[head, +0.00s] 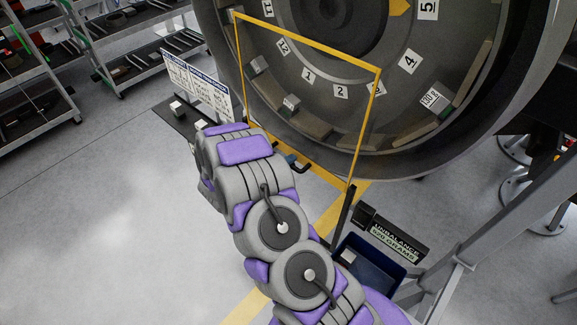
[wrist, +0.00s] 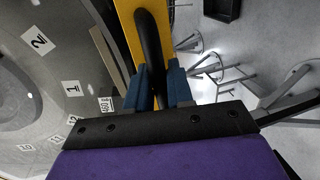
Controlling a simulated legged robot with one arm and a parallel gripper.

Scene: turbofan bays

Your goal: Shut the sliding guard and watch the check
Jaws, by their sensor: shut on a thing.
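The sliding guard (head: 364,130) is a clear panel in a yellow frame, standing across the lower left part of the big fan wheel (head: 375,55) in the head view. Its black handle (wrist: 148,45) shows in the wrist view beside the yellow frame edge (wrist: 127,28). My gripper (wrist: 158,92) has its blue fingers shut on either side of this handle; it also shows small at the guard's lower edge in the head view (head: 293,161). A dark display (head: 397,240) at the lower right reads UNBALANCE and a gram figure, its first digit unclear.
A blue bin (head: 352,251) with a pale block in it stands below the display. A shelf (head: 178,117) with small blocks and a printed sign (head: 195,83) are left of the guard. Racks stand at far left, stools at right. The floor at left is clear.

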